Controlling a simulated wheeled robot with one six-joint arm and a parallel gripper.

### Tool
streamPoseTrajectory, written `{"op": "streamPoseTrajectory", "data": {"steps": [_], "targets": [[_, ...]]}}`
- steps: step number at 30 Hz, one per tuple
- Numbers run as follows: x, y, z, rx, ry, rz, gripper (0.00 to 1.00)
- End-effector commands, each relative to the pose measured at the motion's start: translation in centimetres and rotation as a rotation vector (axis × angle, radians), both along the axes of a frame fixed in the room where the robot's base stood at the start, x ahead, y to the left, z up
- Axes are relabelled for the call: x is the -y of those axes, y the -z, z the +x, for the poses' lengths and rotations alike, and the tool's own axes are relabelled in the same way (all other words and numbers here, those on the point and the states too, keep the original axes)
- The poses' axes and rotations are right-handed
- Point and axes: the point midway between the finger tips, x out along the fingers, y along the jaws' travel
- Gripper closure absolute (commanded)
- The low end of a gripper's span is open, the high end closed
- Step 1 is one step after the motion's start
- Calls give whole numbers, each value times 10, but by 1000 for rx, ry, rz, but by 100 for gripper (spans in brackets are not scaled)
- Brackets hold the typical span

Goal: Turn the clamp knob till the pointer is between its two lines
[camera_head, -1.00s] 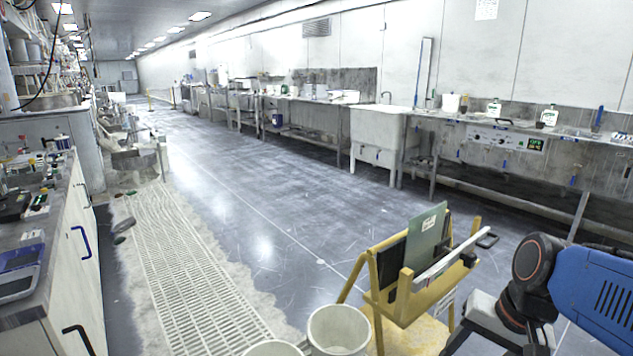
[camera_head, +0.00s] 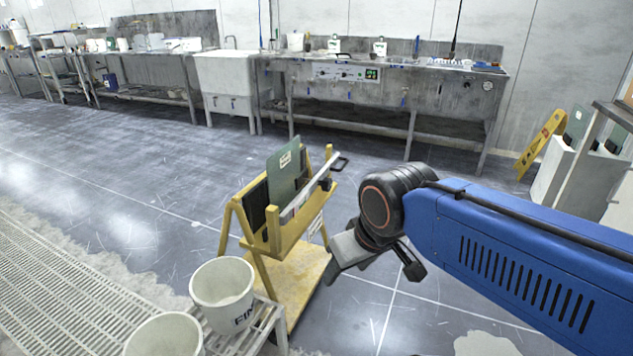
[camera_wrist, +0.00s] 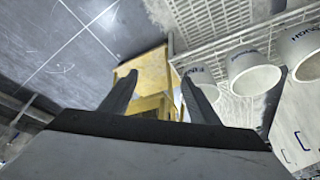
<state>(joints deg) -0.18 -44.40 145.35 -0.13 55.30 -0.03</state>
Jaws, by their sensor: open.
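A yellow stand (camera_head: 275,245) holds a green plate (camera_head: 287,172) upright, with a pale bar (camera_head: 305,196) across its front. A small dark part (camera_head: 326,184) at the bar's right end may be the clamp knob; I cannot tell for sure. No pointer or lines can be made out. My gripper (camera_wrist: 158,85) is open and empty in the wrist view, its two fingers apart above part of the yellow stand (camera_wrist: 155,105). In the head view my gripper's end hangs to the right of the stand, apart from the dark part.
White buckets (camera_head: 223,293) stand left of the yellow stand, and several show in the wrist view (camera_wrist: 250,75). A long grey bench (camera_head: 390,90) with a control panel and a sink (camera_head: 226,85) line the wall. A yellow floor sign (camera_head: 540,145) leans at right. Open floor lies between stand and bench.

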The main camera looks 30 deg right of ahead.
Motion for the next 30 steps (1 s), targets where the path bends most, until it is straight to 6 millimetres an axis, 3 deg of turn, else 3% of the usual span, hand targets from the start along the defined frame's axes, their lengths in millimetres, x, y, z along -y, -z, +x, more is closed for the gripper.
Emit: {"op": "streamPoseTrajectory", "data": {"steps": [8,14,23,30], "targets": [[0,1,1,-11,13,11,44],[-4,11,11,-113,130,115,44],[-11,28,39,-334,410,389,44],[-8,35,72,-483,632,627,44]]}}
